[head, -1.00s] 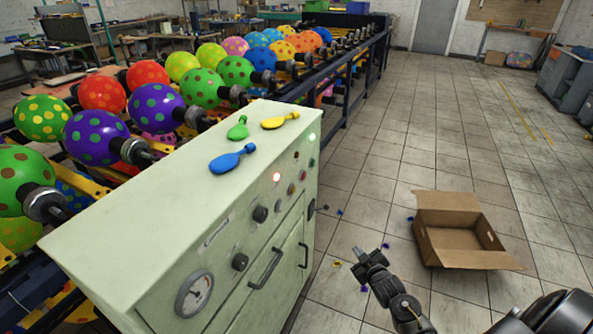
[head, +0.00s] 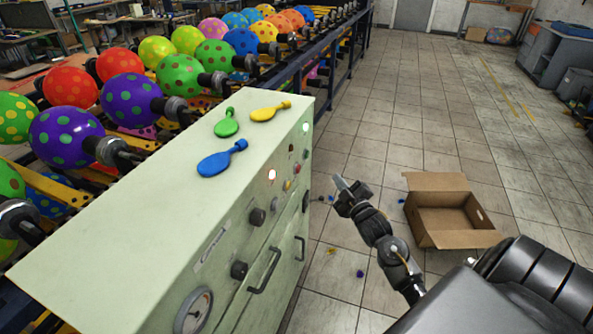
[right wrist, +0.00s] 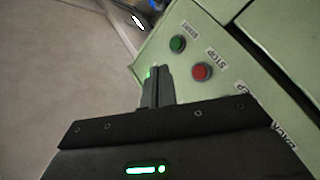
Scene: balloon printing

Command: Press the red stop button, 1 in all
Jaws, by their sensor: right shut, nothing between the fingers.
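The red stop button (right wrist: 202,72) shows in the right wrist view beside a STOP label on the pale green cabinet face. In the head view it appears as a small red spot (head: 297,168) on the front panel. My right gripper (head: 342,184) is shut and empty, in the air to the right of the panel and apart from it. In the right wrist view its closed fingers (right wrist: 155,86) show to the left of the red button. My left gripper is not in view.
A green button (right wrist: 178,43) with a START label sits close to the red one. The pale green cabinet (head: 150,225) carries several flat balloons on top and knobs and handles in front. An open cardboard box (head: 450,239) stands on the floor to the right.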

